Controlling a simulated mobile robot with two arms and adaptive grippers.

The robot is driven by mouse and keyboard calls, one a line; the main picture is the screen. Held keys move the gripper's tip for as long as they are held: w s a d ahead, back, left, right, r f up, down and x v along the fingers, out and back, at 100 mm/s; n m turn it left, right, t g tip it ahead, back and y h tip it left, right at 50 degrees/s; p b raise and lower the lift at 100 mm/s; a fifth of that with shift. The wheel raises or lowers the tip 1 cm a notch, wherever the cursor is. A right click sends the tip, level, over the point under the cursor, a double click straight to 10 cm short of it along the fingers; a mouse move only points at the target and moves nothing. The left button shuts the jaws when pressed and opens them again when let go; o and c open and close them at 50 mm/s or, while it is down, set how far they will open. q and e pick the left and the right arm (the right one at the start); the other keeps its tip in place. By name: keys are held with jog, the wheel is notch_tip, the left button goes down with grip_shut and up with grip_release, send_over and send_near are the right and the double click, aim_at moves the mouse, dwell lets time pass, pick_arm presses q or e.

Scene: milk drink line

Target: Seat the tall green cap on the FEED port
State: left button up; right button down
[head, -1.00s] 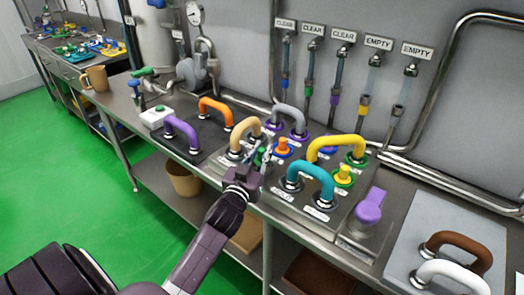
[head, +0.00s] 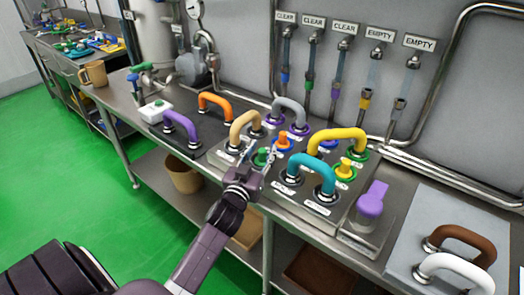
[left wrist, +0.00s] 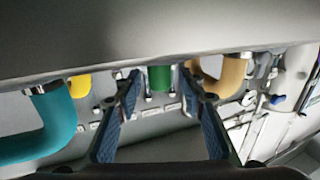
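A green cap (head: 261,157) stands upright on the front of the port panel, between the tan handle and the teal handle. It also shows in the left wrist view (left wrist: 159,78) as a green cylinder between my fingertips. My left gripper (head: 256,158) is open around it, and the left wrist view shows a gap on each side (left wrist: 161,82). The cap's lower end and the port under it are partly hidden, so I cannot tell how fully it sits. The port labels are too small to read. My right gripper is not in view.
Close by stand a tan handle (head: 244,128), a teal handle (head: 314,170), an orange plug (head: 283,139), a yellow plug (head: 345,167) and a yellow handle (head: 338,136). A purple-topped item (head: 371,200) stands at the right. Hoses with CLEAR and EMPTY signs hang behind.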

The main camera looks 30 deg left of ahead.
pick_arm(q)
jog(key=shift+s, duration=0.25)
jog(key=v, duration=1.1)
jog(key=shift+s, duration=0.2)
jog(key=shift+d+f, duration=0.1)
